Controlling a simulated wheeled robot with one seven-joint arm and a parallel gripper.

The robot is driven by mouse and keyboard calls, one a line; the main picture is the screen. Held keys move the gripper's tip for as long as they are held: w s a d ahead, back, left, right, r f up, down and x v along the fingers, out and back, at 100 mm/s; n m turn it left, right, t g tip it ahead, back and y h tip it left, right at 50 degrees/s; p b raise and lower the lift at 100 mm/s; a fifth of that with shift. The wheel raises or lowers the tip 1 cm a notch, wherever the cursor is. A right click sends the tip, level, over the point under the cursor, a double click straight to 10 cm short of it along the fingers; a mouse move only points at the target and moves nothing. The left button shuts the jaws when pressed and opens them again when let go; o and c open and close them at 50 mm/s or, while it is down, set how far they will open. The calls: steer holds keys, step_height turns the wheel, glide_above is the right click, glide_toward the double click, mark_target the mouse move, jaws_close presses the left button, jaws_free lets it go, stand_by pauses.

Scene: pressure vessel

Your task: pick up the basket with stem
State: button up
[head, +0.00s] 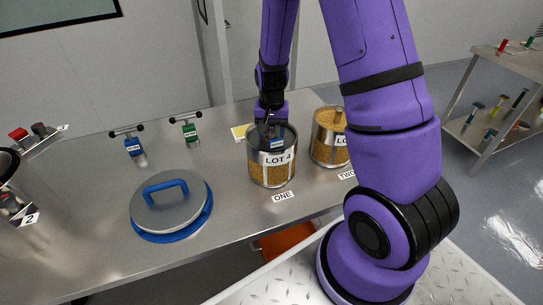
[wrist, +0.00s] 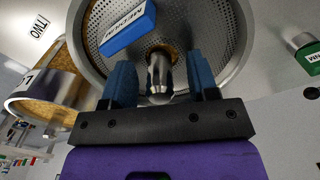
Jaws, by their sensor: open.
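A metal basket (head: 271,170) labelled LOT 4 stands upright at the ONE mark on the steel table. A blue block (wrist: 128,28) with a white label shows at the basket too. The stem's lower end is hidden.
A second basket (head: 327,148) stands close on the right, at the TWO mark. A grey lid (head: 168,206) with a blue handle lies on the left. Blue (head: 134,146) and green (head: 190,131) T-handled tools stand behind it.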

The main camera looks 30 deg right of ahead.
jaws_close()
stand_by(1.4)
